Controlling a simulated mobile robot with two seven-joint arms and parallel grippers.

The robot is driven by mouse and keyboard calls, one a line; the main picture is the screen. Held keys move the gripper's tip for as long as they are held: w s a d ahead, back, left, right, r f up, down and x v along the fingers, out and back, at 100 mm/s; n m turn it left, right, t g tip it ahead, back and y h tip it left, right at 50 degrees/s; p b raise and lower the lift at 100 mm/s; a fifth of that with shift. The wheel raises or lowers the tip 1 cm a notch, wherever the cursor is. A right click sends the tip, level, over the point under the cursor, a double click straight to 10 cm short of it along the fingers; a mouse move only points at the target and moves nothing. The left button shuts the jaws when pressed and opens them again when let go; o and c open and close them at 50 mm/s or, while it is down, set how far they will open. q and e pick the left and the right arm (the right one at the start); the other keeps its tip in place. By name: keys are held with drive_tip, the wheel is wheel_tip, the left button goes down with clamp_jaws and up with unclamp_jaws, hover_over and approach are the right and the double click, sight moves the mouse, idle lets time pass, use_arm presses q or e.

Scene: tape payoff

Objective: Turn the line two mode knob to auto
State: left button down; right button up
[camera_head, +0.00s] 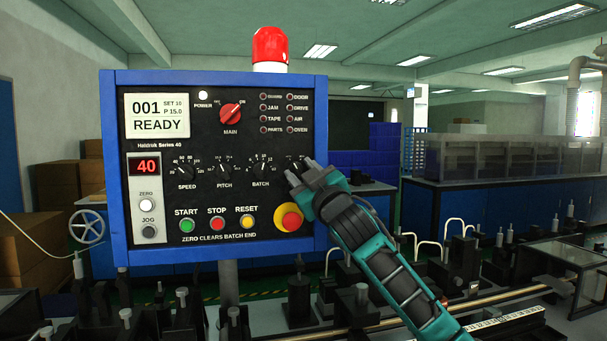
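A blue-framed control panel (226,256) with a black face stands at the left centre. Its middle row has black pointer knobs labelled SPEED (186,171), PITCH (224,169) and BATCH (261,168). A fourth dial (292,160) sits at the right end of this row. My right gripper covers its knob and label, so its setting cannot be read. I see no label reading line two mode. My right gripper (300,172) reaches up from the lower right, its two fingertips apart at this dial. Whether they grip the knob is hidden. My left gripper is out of view.
A red and yellow emergency stop (289,217) sits just below my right gripper. START (187,226), STOP (217,224) and RESET (247,222) buttons line the bottom. A red MAIN switch (230,113) is above. Machine parts (300,300) fill the space below the panel.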

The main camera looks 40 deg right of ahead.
drive_tip(key=shift+w+f, duration=0.1)
drive_tip(key=shift+f, duration=0.05)
drive_tip(key=shift+s+a+f, duration=0.2)
drive_tip(key=shift+s+f, duration=0.05)
drive_tip(key=shift+s, duration=0.2)
drive_tip(key=b+v, duration=0.3)
drive_tip(key=v, duration=0.8)
drive_tip(key=shift+s, duration=0.45)
drive_tip(key=shift+a, duration=0.1)
